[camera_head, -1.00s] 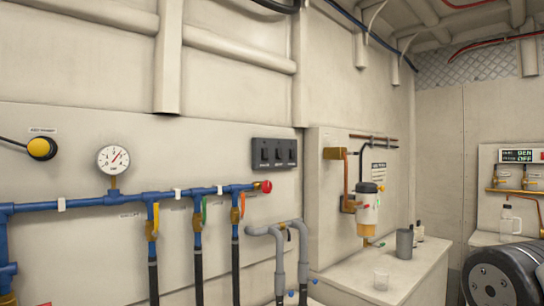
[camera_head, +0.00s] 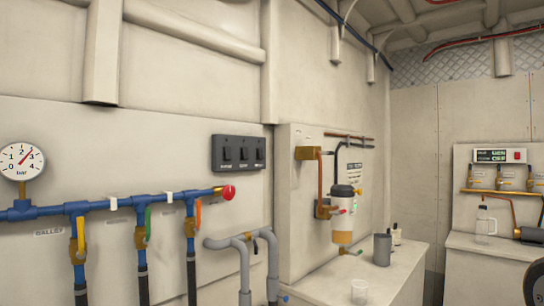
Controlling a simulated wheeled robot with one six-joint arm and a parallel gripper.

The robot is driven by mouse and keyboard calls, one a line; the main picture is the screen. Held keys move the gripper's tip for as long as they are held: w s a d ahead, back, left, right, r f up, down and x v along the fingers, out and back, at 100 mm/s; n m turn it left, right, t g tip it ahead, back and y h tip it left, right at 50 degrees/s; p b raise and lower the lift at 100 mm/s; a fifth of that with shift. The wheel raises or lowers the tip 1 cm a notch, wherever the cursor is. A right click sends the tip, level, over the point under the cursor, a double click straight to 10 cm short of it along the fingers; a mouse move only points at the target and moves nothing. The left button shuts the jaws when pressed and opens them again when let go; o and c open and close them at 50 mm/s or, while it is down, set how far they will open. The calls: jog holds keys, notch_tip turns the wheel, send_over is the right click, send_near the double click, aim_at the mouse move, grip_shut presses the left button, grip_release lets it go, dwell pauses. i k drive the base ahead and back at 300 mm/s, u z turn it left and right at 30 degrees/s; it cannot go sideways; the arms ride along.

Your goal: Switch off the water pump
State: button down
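A black switch panel (camera_head: 238,153) with three rocker switches is on the left wall, above the blue pipe. The small labels under its switches are too blurred to read, so I cannot tell which one belongs to the water pump. The switch positions are not clear. A dark cylinder (camera_head: 530,234) lies on the right-hand bench; I cannot tell whether it is the pump. A pressure gauge (camera_head: 22,160) stands on the blue pipe (camera_head: 98,205), its red needle pointing up and right. My gripper is not in view.
Yellow, green and orange valve levers hang along the pipe, which ends in a red knob (camera_head: 229,192). Grey bent pipes (camera_head: 243,243) rise below the panel.

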aim_at(228, 153)
jog(key=u, duration=0.05)
jog(key=i, duration=1.05)
jog(key=u, duration=0.85)
